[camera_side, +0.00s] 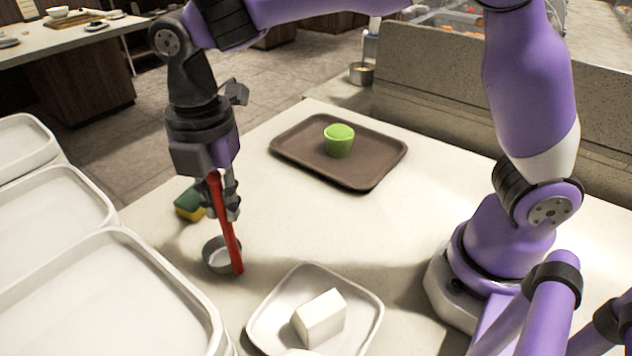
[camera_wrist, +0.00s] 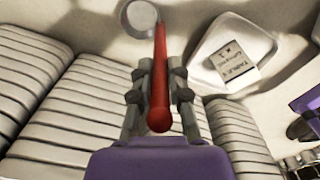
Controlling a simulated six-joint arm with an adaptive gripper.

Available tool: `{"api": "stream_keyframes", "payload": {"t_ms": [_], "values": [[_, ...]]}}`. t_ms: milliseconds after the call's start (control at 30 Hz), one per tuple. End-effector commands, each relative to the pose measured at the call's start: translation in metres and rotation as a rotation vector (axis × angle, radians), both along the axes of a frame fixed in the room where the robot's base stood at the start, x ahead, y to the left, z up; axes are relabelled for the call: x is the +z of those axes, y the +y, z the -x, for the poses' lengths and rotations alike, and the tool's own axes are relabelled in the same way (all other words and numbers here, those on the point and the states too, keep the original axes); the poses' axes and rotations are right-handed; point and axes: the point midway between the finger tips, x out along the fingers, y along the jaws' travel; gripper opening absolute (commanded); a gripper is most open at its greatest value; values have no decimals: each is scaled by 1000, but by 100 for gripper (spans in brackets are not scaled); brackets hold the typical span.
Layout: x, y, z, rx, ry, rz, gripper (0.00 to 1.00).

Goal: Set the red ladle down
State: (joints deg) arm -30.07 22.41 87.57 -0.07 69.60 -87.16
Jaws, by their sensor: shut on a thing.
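The red ladle has a long red handle (camera_side: 226,225) that hangs nearly upright, slightly tilted. A round grey metal cup (camera_side: 212,262) sits at its lower end and looks like the ladle's bowl. My gripper (camera_side: 226,197) is shut on the upper part of the handle. In the wrist view the handle (camera_wrist: 160,75) runs between the fingers, with the grey cup (camera_wrist: 140,10) beyond its far end. The cup is low over the pale counter (camera_side: 285,225); I cannot tell whether it touches.
A brown tray (camera_side: 290,150) holds a green cup (camera_side: 339,142). A white dish (camera_side: 262,318) with a white block (camera_side: 320,318) lies in front. A yellow-green sponge (camera_side: 189,205) lies behind the ladle. White trays (camera_side: 110,300) line the left. The counter's middle is clear.

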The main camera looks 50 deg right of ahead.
Motion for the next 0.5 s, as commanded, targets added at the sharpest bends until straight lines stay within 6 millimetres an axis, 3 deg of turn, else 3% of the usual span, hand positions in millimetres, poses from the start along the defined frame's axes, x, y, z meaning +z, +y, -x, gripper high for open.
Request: {"api": "stream_keyframes", "payload": {"t_ms": [67,100,133,167,500], "values": [[-3,0,0,0,2,1,0],[-3,0,0,0,1,0,29],[-3,0,0,0,1,0,43],[-3,0,0,0,1,0,48],[-2,0,0,0,0,0,48]]}}
